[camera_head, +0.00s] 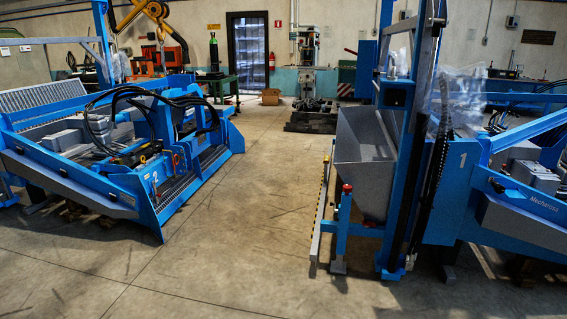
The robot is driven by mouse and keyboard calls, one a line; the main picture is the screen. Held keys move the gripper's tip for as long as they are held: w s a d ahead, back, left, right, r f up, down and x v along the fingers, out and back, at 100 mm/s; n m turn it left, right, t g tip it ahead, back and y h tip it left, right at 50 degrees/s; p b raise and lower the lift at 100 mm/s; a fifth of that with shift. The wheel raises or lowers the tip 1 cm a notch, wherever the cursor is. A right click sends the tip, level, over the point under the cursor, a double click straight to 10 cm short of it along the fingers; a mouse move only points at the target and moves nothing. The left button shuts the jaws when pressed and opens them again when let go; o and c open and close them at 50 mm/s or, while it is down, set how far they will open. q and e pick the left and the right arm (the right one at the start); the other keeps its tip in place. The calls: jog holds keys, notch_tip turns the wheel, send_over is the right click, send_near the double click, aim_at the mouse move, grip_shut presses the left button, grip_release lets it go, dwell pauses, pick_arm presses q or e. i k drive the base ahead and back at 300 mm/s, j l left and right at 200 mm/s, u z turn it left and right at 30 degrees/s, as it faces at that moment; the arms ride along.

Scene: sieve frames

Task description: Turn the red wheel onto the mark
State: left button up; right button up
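No red wheel or mark that I can make out shows in the head view. A small red knob (347,188) sits on the blue frame at the front of the right machine; it is too small to tell whether it is a wheel. Neither of my grippers is in view.
A blue machine marked 2 (130,206) stands at the left, with black hoses. A blue machine marked 1 (455,200) with a grey hopper (365,165) stands at the right. The concrete floor (240,220) between them is clear. A cardboard box (271,97) lies farther back.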

aim_at(347, 189)
jog(key=i, duration=2.3)
